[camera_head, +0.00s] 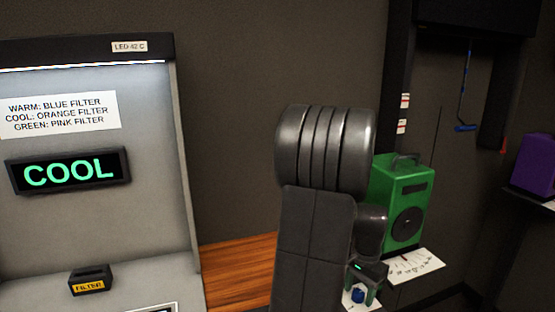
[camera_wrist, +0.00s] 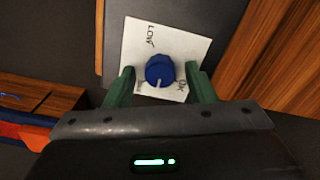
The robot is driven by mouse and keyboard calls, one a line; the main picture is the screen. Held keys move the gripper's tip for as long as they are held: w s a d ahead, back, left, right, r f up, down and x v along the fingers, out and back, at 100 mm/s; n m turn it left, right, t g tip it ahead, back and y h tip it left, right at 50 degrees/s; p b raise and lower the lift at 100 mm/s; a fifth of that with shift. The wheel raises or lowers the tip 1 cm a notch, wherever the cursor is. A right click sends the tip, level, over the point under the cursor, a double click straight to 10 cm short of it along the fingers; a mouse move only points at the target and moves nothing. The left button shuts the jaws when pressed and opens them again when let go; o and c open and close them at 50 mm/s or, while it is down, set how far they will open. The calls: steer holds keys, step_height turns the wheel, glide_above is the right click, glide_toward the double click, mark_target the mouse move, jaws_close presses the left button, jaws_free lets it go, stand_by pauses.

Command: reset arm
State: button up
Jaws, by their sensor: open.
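My gripper (camera_wrist: 160,85) has two green fingers, spread open. In the wrist view they stand on either side of a blue knob (camera_wrist: 160,70) with a white pointer mark, with a visible gap on each side. The knob sits on a white label plate (camera_wrist: 142,36) with "LOW" and other lettering partly covered by my fingers. In the head view my gripper (camera_head: 361,292) is low, just right of the picture's middle, with the blue knob (camera_head: 358,294) between its fingers. My arm fills the middle and hides part of the scene behind it.
A green box with a handle (camera_head: 405,192) stands right of my arm, near a white dial sheet (camera_head: 417,264). Left is a booth with a "COOL" display (camera_head: 68,171) and a filter block (camera_head: 90,281). A purple object (camera_head: 536,165) sits far right. A wooden surface (camera_head: 235,270) lies behind my arm.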

mark_target(359, 293)
stand_by(0.3)
step_height(359, 293, up, 14)
step_height(359, 293, down, 14)
steer(key=shift+f, duration=0.1)
steer(key=shift+n, duration=0.4)
steer(key=n, duration=0.3)
steer(key=shift+n, duration=0.4)
steer(key=n, duration=0.5)
steer(key=shift+n+b, duration=0.3)
steer(key=shift+b, duration=0.1)
steer(key=n+b, duration=0.1)
steer(key=n, duration=0.5)
steer(key=shift+n, duration=1.7)
